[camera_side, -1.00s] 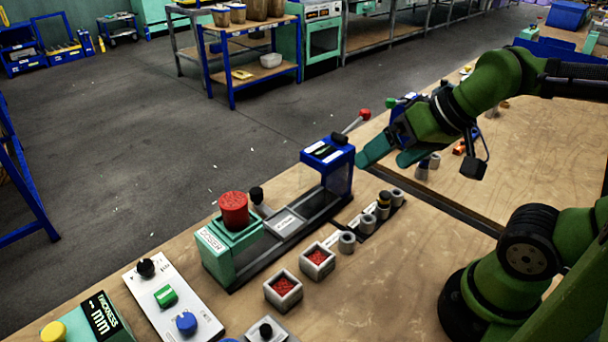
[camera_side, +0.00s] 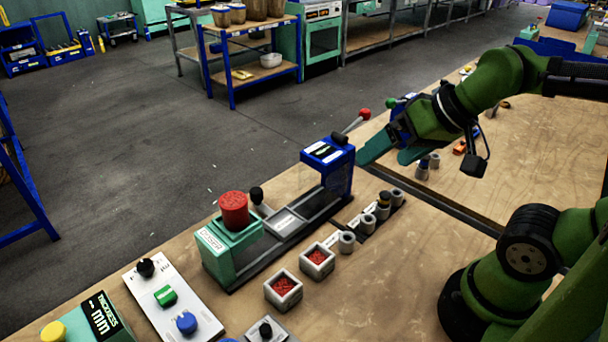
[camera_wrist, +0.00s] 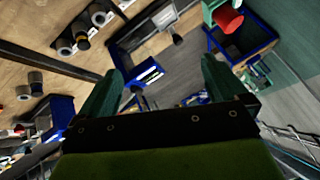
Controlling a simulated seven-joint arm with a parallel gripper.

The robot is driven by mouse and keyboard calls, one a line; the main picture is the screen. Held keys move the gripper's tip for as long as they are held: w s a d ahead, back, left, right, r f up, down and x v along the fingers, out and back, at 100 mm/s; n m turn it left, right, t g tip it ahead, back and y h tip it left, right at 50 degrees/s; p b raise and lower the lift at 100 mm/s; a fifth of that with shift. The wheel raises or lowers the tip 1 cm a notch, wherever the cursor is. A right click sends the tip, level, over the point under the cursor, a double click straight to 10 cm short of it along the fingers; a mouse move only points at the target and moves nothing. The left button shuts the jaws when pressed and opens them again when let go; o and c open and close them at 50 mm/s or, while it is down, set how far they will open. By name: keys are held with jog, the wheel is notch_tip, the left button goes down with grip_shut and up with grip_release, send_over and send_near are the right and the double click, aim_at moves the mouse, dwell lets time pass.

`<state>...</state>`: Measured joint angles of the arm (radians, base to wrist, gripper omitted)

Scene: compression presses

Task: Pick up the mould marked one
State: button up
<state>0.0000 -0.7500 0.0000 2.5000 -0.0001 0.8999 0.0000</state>
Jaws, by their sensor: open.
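Several small grey cylindrical moulds stand in a row on the bench right of the press, among them the nearest mould (camera_side: 347,243) and the farthest mould (camera_side: 397,197). One item in the row (camera_side: 383,204) has a dark and yellowish top. Their marks are too small to read, so I cannot tell which is marked one. In the wrist view the row shows at the upper left, including one mould (camera_wrist: 65,47). My gripper (camera_side: 388,150) is open and empty, above the bench beyond the row. Its two green fingers (camera_wrist: 162,70) are wide apart in the wrist view.
The press has a blue head (camera_side: 328,150) and a green end with a red cylinder (camera_side: 234,208). Two grey boxes of red pellets (camera_side: 283,290) stand in front. A control panel (camera_side: 172,298) is at lower left. More grey cylinders (camera_wrist: 35,80) stand left in the wrist view.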

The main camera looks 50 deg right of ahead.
jog(key=c, duration=0.5)
jog(key=shift+o, duration=0.2)
jog(key=n+g+h, duration=0.2)
jog(key=n+g, duration=0.2)
jog(key=g, duration=0.3)
send_over(283, 293)
notch_tip(283, 293, down, 18)
jog(key=shift+s+a, duration=0.1)
jog(key=shift+f, duration=2.8)
